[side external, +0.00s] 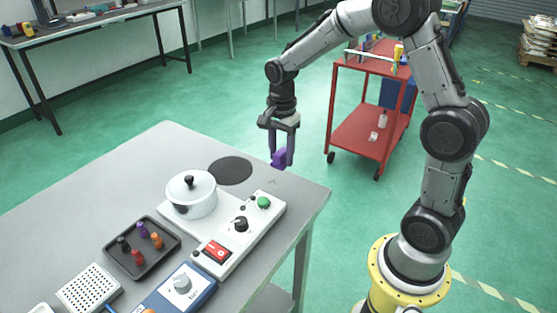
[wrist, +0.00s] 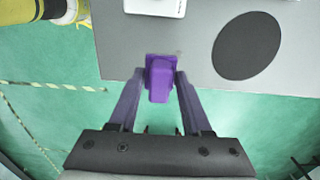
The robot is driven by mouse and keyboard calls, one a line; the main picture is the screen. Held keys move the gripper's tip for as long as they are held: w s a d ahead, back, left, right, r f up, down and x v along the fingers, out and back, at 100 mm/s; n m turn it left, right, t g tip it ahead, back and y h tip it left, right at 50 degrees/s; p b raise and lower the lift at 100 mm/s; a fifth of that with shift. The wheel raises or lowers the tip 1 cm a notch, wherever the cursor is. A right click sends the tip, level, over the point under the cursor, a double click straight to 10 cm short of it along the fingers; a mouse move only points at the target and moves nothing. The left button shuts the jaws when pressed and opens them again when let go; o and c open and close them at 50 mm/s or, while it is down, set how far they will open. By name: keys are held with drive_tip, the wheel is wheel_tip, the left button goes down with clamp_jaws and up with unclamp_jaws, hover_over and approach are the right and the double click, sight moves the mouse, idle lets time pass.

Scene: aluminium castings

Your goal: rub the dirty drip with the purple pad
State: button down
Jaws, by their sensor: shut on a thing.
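My gripper (side external: 282,162) is shut on the purple pad (side external: 278,157), near the table's far right edge. In the wrist view the pad (wrist: 160,80) sits between the two fingertips and overlaps the table edge. A faint, thin mark (side external: 272,181) on the grey table top, close to that edge, looks like the drip. In the wrist view only a small trace (wrist: 179,52) shows just beyond the pad. The pad appears to be above the table and apart from the mark; its exact height is hard to tell.
On the table (side external: 150,160) are a dark round disc (side external: 231,171), a white lidded pot (side external: 191,196), a control box (side external: 238,232) with a green button, and a black tray (side external: 142,262) of small pegs. A red cart (side external: 365,130) stands behind on the floor.

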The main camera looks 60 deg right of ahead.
hover_over(282, 187)
drive_tip(key=shift+w+f, duration=0.15)
drive_tip(key=shift+f, duration=3.2)
drive_tip(key=shift+w+f, duration=0.45)
drive_tip(key=shift+f, duration=0.15)
drive_tip(key=shift+w+f, duration=0.15)
drive_tip(key=shift+w, duration=1.35)
drive_tip(key=shift+s, duration=2.05)
drive_tip(key=shift+w+r, duration=0.1)
drive_tip(key=shift+r, duration=4.05)
